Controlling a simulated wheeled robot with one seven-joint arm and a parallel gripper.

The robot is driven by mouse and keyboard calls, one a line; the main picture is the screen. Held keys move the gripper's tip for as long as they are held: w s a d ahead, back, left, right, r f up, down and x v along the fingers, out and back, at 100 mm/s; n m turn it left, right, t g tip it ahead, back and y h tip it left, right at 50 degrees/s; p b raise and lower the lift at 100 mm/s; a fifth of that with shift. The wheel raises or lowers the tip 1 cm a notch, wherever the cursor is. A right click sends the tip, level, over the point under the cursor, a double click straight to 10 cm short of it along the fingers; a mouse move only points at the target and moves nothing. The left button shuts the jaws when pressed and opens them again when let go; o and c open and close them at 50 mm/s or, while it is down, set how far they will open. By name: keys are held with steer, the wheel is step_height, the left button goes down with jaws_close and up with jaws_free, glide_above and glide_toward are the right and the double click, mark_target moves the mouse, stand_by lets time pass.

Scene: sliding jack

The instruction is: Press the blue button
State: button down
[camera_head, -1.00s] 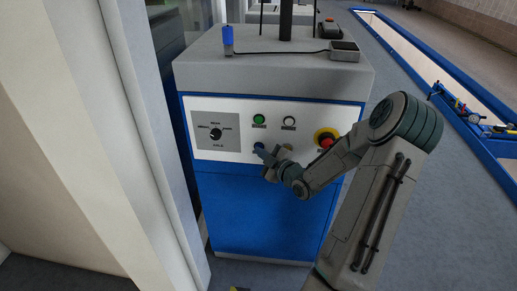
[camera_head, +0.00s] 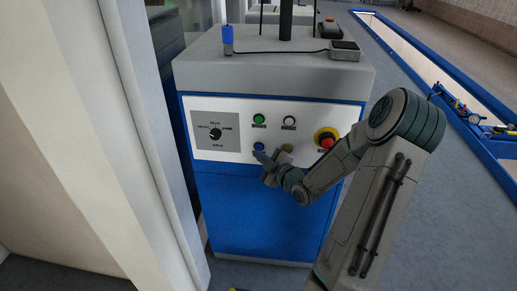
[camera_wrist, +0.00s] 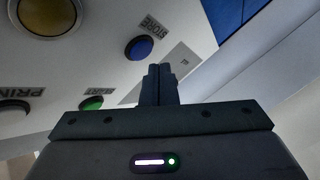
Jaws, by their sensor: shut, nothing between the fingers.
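The blue button (camera_head: 259,146) is on the white front panel (camera_head: 230,171) of the blue and grey cabinet, below the green button (camera_head: 259,118). In the wrist view the blue button (camera_wrist: 139,47) is beside the word STORE and is fully visible. My gripper (camera_head: 258,155) is in front of the panel, with its fingertips just below the blue button in the head view. In the wrist view the shut fingers (camera_wrist: 160,70) appear just to the lower right of the button, with nothing between them. The exact gap to the panel cannot be told.
A red knob on a yellow ring (camera_head: 326,139) is at the panel's right, and a rotary selector (camera_head: 215,133) at its left. A white button (camera_head: 289,122) and a yellow button (camera_wrist: 46,14) are nearby. A pale wall edge (camera_head: 150,130) stands left of the cabinet.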

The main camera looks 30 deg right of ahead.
steer(key=s+a, duration=0.1)
steer(key=s, duration=0.1)
steer(key=s+a+b, duration=0.1)
steer(key=s, duration=0.1)
steer(key=shift+a, duration=0.35)
steer(key=shift+w, duration=0.1)
stand_by(0.5)
steer(key=s+a+r+m+g+h+p, duration=0.1)
steer(key=s+a+r+m+g+p, duration=0.1)
steer(key=s+a+r+m+g, duration=0.4)
steer(key=s+a+r+m+g+h+p, duration=0.2)
steer(key=s+a+r+m+g, duration=0.4)
steer(key=s, duration=1.1)
steer(key=a+r+g, duration=0.1)
steer(key=a+g, duration=0.1)
steer(key=a, duration=0.1)
steer(key=shift+a+r+h+p, duration=0.25)
steer(key=shift+a+h+p, duration=0.05)
steer(key=shift+a, duration=0.05)
